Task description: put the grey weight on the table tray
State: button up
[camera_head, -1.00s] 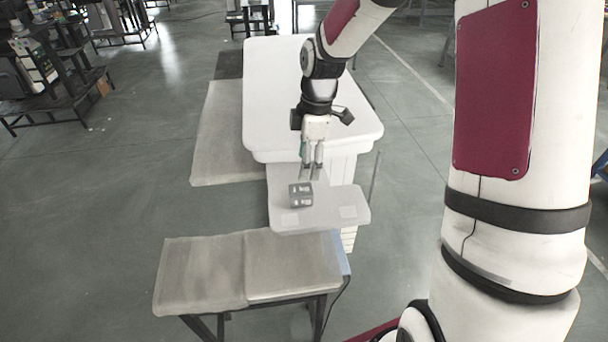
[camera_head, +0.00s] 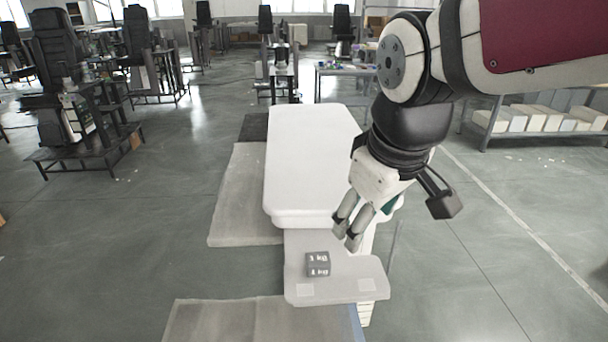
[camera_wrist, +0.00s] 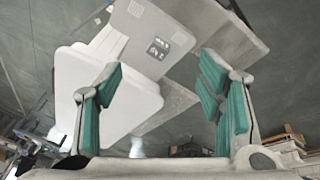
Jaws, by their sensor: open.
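The grey weight (camera_head: 317,264) is a small dark grey block with white markings. It rests on a light grey tray-like platform (camera_head: 350,290) that juts from the near end of the white table-like top (camera_head: 312,160). The weight also shows in the wrist view (camera_wrist: 160,46), beyond the fingers near the top. My gripper (camera_head: 347,234) is open and empty, above and to the right of the weight in the head view. Its teal-padded fingers (camera_wrist: 164,95) are wide apart in the wrist view, with nothing between them. I cannot tell its exact height above the platform.
A low bench (camera_head: 255,320) stands in front of the platform. A grey mat-like surface (camera_head: 240,195) lies left of the white top. Chairs and workstations stand at the back left, and a shelf with pale boxes (camera_head: 540,118) at the right.

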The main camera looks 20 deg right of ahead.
jog(key=s+m+t, duration=0.1)
jog(key=s+m, duration=0.3)
jog(key=s, duration=0.3)
jog(key=shift+a+r+y, duration=0.15)
jog(key=shift+r+y, duration=0.15)
jog(key=shift+r, duration=0.15)
jog(key=shift+s, duration=0.1)
dwell(0.6)
